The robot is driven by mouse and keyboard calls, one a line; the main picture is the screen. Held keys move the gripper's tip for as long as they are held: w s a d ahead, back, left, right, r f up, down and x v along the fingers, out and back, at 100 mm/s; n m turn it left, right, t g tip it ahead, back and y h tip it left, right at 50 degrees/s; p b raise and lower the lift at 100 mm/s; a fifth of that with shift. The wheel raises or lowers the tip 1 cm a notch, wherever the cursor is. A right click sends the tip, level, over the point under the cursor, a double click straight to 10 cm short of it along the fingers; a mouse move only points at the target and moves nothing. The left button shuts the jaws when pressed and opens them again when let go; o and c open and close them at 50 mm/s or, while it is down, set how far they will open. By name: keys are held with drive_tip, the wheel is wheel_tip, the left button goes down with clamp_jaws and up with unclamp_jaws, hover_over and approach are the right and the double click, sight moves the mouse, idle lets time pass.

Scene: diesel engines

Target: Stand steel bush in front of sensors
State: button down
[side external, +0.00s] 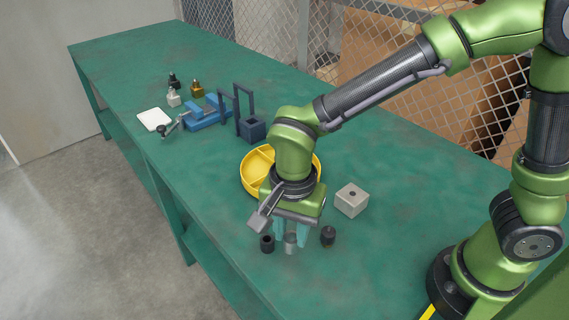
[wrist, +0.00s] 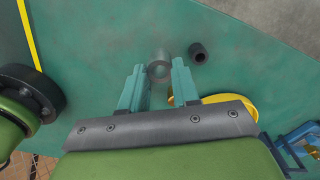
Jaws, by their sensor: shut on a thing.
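The steel bush (wrist: 160,66) is a grey, hollow cylinder between my fingertips in the wrist view. In the side view the steel bush (side external: 290,243) is upright below my gripper (side external: 291,236), which is shut on it. I cannot tell whether its bottom touches the table. Three small upright parts stand at the far left of the bench: a black one (side external: 173,80), a pale one (side external: 173,99) and a brass one (side external: 197,89). They may be the sensors; they are too small to tell. They are well away from my gripper.
A black bush (side external: 267,244) stands close left of the steel bush, and a dark knobbed part (side external: 328,236) to its right. A yellow divided tray (side external: 249,181), a grey block (side external: 352,200), a blue fixture (side external: 206,116), a dark blue holder (side external: 252,130) and a white pad (side external: 154,119) stand around.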

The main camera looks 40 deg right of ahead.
sight(290, 236)
drive_tip(key=shift+w+f, duration=0.15)
drive_tip(key=shift+f, duration=3.8)
drive_tip(key=shift+f, duration=0.15)
drive_tip(key=c, duration=0.8)
unclamp_jaws()
wheel_tip(290, 236, up, 12)
drive_tip(key=s+d+r+n+t, duration=0.1)
drive_tip(key=d+r+n+t, duration=0.1)
drive_tip(key=d, duration=0.4)
drive_tip(key=s+d+r+n+t+y, duration=0.1)
drive_tip(key=s+d+r+n+t, duration=0.1)
drive_tip(key=d, duration=0.4)
drive_tip(key=s+d+r+n+t+y, duration=0.1)
drive_tip(key=d+r+n+t, duration=0.2)
drive_tip(key=d+r, duration=0.3)
drive_tip(key=shift+s+d+n, duration=0.25)
drive_tip(key=shift+d+n, duration=0.35)
